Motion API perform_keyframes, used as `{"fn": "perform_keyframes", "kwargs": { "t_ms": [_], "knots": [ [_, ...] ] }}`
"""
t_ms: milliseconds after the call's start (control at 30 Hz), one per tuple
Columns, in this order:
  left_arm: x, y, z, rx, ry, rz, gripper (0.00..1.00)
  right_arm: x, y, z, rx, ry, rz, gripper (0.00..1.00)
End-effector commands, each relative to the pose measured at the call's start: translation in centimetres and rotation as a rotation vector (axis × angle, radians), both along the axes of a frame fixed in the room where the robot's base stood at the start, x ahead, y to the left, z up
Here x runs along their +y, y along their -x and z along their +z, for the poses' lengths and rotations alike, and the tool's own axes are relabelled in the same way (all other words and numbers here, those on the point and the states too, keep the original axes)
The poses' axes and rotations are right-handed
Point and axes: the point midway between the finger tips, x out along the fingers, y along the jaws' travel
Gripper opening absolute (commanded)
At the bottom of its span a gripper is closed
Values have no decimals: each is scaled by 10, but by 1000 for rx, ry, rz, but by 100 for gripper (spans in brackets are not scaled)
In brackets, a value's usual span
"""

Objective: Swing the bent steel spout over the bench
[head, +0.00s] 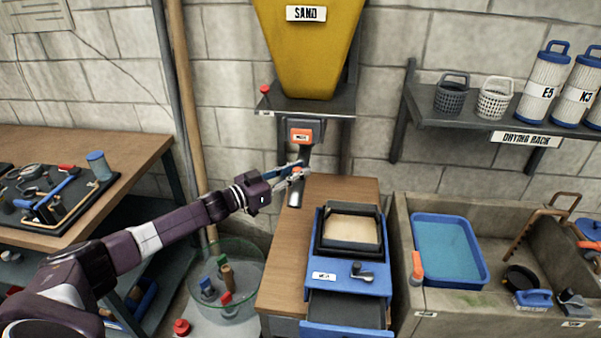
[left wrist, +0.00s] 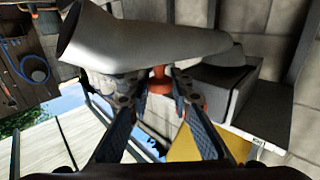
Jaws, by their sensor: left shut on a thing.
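The bent steel spout (head: 295,200) hangs below the yellow sand hopper (head: 305,45) from a grey block with an orange label (head: 301,135). Its lower end shows at the back left corner of the wooden bench (head: 285,270); whether it is over the top is unclear. In the left wrist view the spout (left wrist: 140,42) is a thick grey tube across the top. My left gripper (head: 297,172) is at the spout. In the wrist view its fingers (left wrist: 158,88) close around a red-orange knob (left wrist: 160,78) under the tube. My right gripper is out of view.
A blue sieve box (head: 349,262) with sand, a crank and an open drawer stands on the bench. A glass tub (head: 228,275) is at left, a stone sink (head: 450,300) with a blue basin at right. A pipe (head: 186,100) runs up the wall.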

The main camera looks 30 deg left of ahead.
Motion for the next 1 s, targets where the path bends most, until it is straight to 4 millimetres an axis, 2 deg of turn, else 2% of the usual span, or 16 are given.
{"fn": "perform_keyframes", "kwargs": {
  "t_ms": [300,333,500,833,1000],
  "knots": [
    [0,0,0,-1,0,-2,0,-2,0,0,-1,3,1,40],
    [0,0,1,-1,0,-2,21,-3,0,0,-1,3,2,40],
    [0,0,1,-1,0,-2,37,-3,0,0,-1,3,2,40],
    [1,3,0,1,0,-1,37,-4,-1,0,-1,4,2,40],
    [9,19,-1,2,-2,-1,37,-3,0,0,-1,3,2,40]
  ]
}}
